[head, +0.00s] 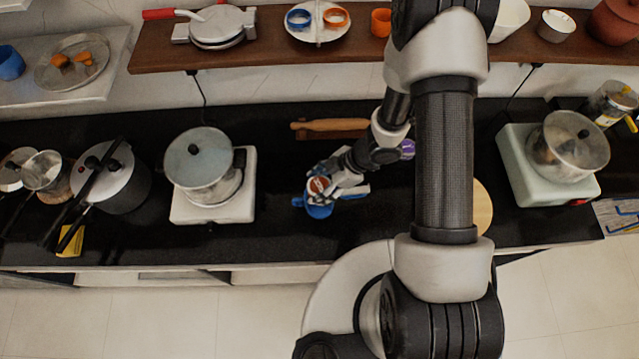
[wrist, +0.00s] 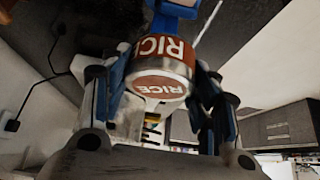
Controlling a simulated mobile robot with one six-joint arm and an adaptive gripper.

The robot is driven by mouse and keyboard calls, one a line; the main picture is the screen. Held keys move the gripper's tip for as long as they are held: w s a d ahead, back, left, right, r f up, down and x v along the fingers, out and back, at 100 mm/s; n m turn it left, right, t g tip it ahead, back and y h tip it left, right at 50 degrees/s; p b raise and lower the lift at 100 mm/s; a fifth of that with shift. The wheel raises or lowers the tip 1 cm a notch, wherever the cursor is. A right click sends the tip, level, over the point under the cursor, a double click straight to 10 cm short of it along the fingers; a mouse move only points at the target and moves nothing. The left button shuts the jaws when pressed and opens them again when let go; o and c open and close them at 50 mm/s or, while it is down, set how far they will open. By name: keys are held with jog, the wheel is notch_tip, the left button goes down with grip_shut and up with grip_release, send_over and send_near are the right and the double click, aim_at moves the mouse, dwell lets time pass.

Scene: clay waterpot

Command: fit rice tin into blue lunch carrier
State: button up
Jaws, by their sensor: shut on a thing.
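The rice tin (head: 318,185) is a short round tin with a red-brown label and lid. In the wrist view the tin (wrist: 163,62) sits between my two fingers, its "RICE" lettering upside down on the side. My gripper (head: 325,186) is shut on it. The blue lunch carrier (head: 319,210) stands on the black counter, just under and in front of the tin in the head view. A blue part at the top of the wrist view (wrist: 176,8) looks like the carrier. I cannot tell whether the tin is above the carrier or partly inside it; my fingers hide part of both.
A pot on a white stove (head: 212,207) stands to the left. A rolling pin (head: 330,125) lies behind. A purple item (head: 407,149) and a round wooden board (head: 482,208) are to the right. The counter between stove and carrier is mostly clear.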

jog(key=shift+f, duration=0.2)
dwell(0.5)
jog(key=shift+f+b, duration=0.3)
jog(key=shift+f, duration=0.05)
jog(key=shift+f, duration=0.2)
dwell(0.3)
jog(key=shift+f+b, duration=0.4)
jog(key=shift+f, duration=0.15)
jog(key=shift+f, duration=0.25)
dwell(0.3)
jog(key=shift+f+b, duration=0.55)
jog(key=shift+f, duration=0.1)
dwell(0.4)
jog(key=shift+f+b, duration=0.5)
jog(key=shift+f, duration=0.3)
jog(key=shift+f, duration=0.2)
